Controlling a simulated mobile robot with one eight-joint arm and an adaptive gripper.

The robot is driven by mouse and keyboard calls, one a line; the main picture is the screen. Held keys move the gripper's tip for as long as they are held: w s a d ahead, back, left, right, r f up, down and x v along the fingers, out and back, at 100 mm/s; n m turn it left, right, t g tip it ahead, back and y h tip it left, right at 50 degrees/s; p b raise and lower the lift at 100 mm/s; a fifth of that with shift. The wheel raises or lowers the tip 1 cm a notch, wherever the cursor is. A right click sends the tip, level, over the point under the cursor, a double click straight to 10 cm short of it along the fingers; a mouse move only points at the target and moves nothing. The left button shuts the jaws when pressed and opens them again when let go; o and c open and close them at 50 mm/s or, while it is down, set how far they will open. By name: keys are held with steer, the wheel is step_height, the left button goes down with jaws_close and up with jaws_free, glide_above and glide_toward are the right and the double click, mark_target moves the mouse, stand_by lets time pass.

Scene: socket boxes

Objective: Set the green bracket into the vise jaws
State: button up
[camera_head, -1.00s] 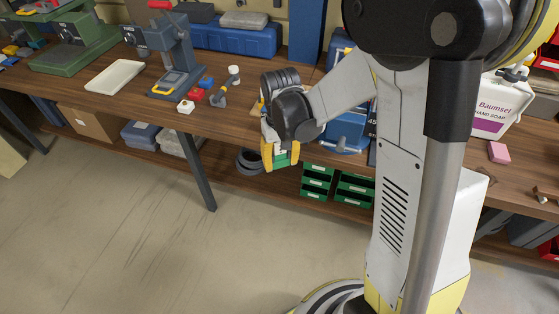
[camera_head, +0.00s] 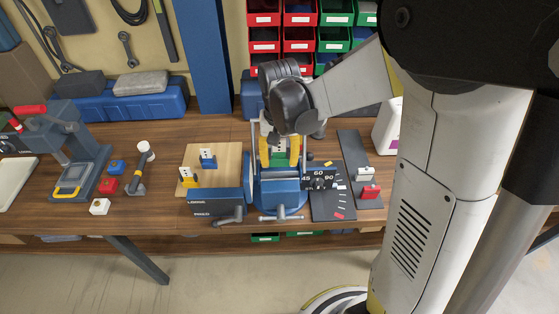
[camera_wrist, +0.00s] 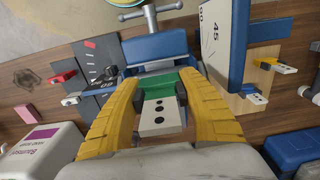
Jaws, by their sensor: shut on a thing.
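The green bracket (camera_head: 279,158) is held between the yellow fingers of my gripper (camera_head: 280,157), above the blue vise (camera_head: 279,189) in the head view. In the wrist view my gripper (camera_wrist: 160,92) is shut on the bracket (camera_wrist: 178,78), whose green part shows at the fingertips, with a pale plate with dark holes in front. The blue vise (camera_wrist: 155,48) lies just beyond the fingertips. I cannot tell whether the bracket touches the jaws; the gripper hides part of the gap.
A wooden board (camera_head: 225,160) with blue and yellow pieces stands left of the vise. A dark angle plate (camera_head: 330,205) and a dark strip (camera_head: 352,160) with red and white pieces lie right. A grey press (camera_head: 70,145) stands farther left. Green and red bins (camera_head: 300,40) hang behind.

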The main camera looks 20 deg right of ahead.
mark_target(280, 176)
steer(key=shift+s+f+b, duration=0.25)
steer(key=shift+f+b, duration=0.4)
steer(key=shift+f, duration=0.1)
step_height(280, 176, down, 4)
steer(key=b, duration=0.3)
steer(key=shift+f, duration=0.1)
steer(key=shift+c, duration=0.6)
steer(key=shift+s+f+b, duration=0.1)
steer(key=shift+f+b, duration=0.15)
steer(key=shift+b, duration=0.2)
steer(key=shift+o, duration=0.5)
steer(key=shift+f+b, duration=0.3)
steer(key=shift+f, duration=0.15)
steer(key=o, duration=1.5)
steer(key=shift+o, duration=0.2)
step_height(280, 176, up, 12)
steer(key=shift+r, duration=0.15)
steer(key=shift+d, duration=0.1)
